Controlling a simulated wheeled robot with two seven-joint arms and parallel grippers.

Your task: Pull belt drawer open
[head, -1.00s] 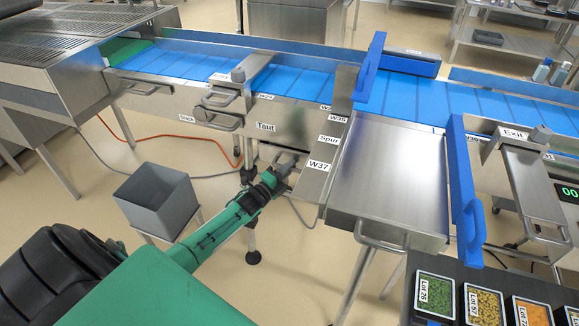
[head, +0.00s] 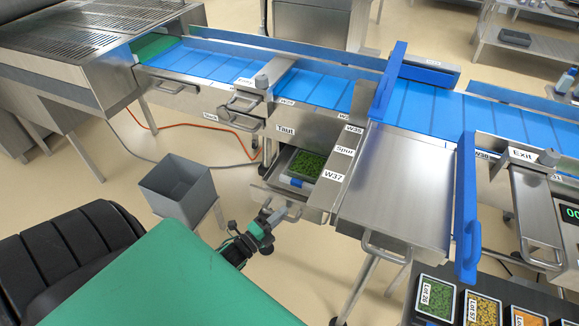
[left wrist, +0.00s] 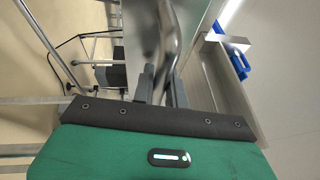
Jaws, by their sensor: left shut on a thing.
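The belt drawer (head: 262,192) sits low under the conveyor, below the "Taut" label, and is pulled out. Inside it lie a tray of green bits (head: 307,164) and a small blue-and-white item (head: 296,182). My left gripper (head: 273,217) is at the drawer's front handle (head: 292,213). In the left wrist view, the fingers (left wrist: 162,88) stand on both sides of the metal handle bar (left wrist: 168,40) and are shut on it. Part of the handle is hidden by the gripper. My right gripper is not in view.
A grey bin (head: 180,188) on a stand is left of the drawer. A steel table (head: 395,190) with blue guards is to the right. Food trays (head: 435,298) stand at the lower right. Open floor lies in front of the drawer.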

